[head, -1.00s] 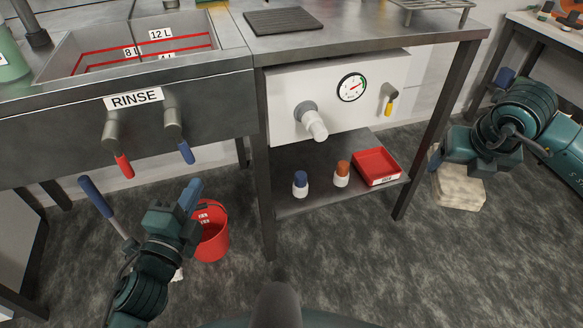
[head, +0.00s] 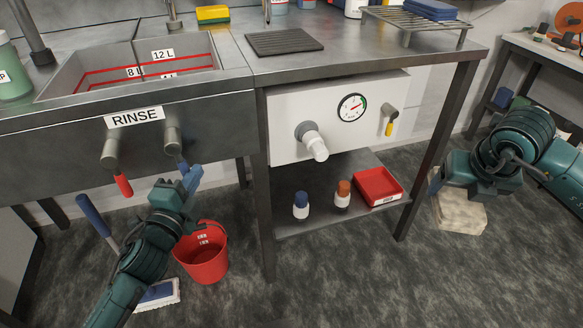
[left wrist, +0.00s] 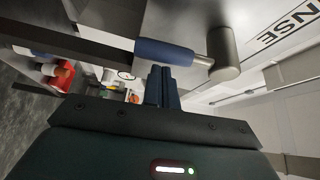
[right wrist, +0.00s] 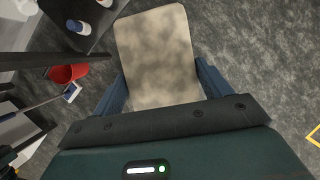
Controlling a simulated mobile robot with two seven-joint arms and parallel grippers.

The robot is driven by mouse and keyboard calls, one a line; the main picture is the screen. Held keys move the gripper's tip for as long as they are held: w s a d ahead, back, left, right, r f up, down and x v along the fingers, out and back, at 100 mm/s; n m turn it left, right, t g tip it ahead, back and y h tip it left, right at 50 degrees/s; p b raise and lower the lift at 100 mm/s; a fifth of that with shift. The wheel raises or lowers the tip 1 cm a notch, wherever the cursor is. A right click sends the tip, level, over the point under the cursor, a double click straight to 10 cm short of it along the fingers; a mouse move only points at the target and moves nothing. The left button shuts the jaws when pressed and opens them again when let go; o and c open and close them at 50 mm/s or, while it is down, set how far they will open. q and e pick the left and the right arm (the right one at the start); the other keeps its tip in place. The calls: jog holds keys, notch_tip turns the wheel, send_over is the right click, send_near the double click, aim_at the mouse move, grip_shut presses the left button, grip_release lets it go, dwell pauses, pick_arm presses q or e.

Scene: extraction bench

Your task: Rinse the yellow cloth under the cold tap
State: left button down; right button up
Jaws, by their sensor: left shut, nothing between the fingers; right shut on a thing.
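A pale yellowish, stained cloth (head: 460,211) hangs flat from my right gripper (head: 441,183), above the floor to the right of the bench. The right wrist view shows the cloth (right wrist: 158,50) between the fingers. My left gripper (head: 192,178) is shut and empty, just below the blue tap handle (head: 182,166) under the sink front. In the left wrist view the shut fingertips (left wrist: 162,78) point at the blue handle (left wrist: 165,52); whether they touch it I cannot tell. The RINSE sink (head: 120,85) has a red-handled tap (head: 123,184) beside the blue one. No running water shows.
A red bucket (head: 203,262), a mop head (head: 157,294) and a blue-handled pole (head: 93,213) are below the sink. The lower shelf holds two bottles and a red tray (head: 378,186). A white panel with a pipe (head: 315,143) sticks out. Open floor lies in front.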

dwell(0.3)
notch_tip(320, 180, up, 4)
jog(key=p, duration=0.3)
jog(key=shift+f+p, duration=0.1)
jog(key=shift+p, duration=0.25)
jog(key=shift+r+p, duration=0.25)
jog(key=shift+p, duration=0.05)
pick_arm(q)
jog(key=shift+s+a+f+m+g, duration=0.1)
jog(key=shift+a+m+g, duration=0.3)
jog(key=shift+a+m, duration=0.55)
pick_arm(e)
jog(key=shift+d+f, duration=0.1)
jog(key=shift+f, duration=0.05)
pick_arm(q)
jog(key=shift+a, duration=0.15)
